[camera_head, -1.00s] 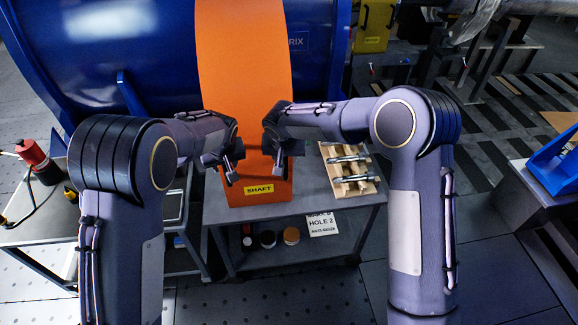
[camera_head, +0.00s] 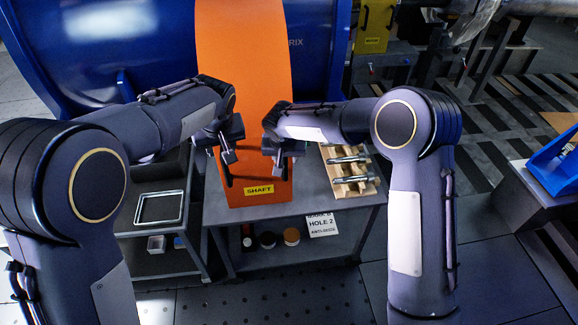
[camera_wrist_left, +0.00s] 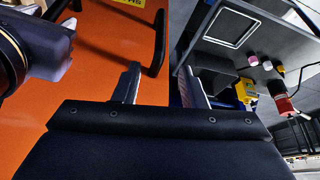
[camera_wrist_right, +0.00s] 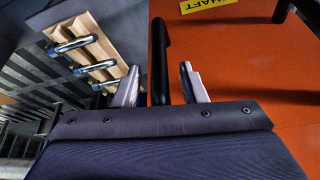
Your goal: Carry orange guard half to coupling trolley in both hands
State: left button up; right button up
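The orange guard half (camera_head: 242,60) is a tall curved panel standing upright on a grey trolley (camera_head: 310,212), with a yellow SHAFT label (camera_head: 259,189). My left gripper (camera_head: 229,157) is at its left side. In the left wrist view its fingers (camera_wrist_left: 160,88) are apart, and a black handle (camera_wrist_left: 160,42) shows ahead of the gap, not visibly touched. My right gripper (camera_head: 281,160) is at the guard's right side. In the right wrist view its open fingers (camera_wrist_right: 160,88) stand either side of another black handle (camera_wrist_right: 161,50). I cannot tell which trolley is the coupling trolley.
A wooden rack (camera_head: 350,172) with metal pins lies right of the guard. A large blue housing (camera_head: 120,50) stands behind. A left trolley holds a metal frame tray (camera_head: 160,207). A blue bin (camera_head: 556,163) sits far right. Patterned floor (camera_head: 490,150) is open at the right.

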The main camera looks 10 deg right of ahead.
jog(key=v, duration=1.1)
jog(key=shift+r, duration=0.35)
jog(key=shift+s+a, duration=0.1)
jog(key=shift+s, duration=0.05)
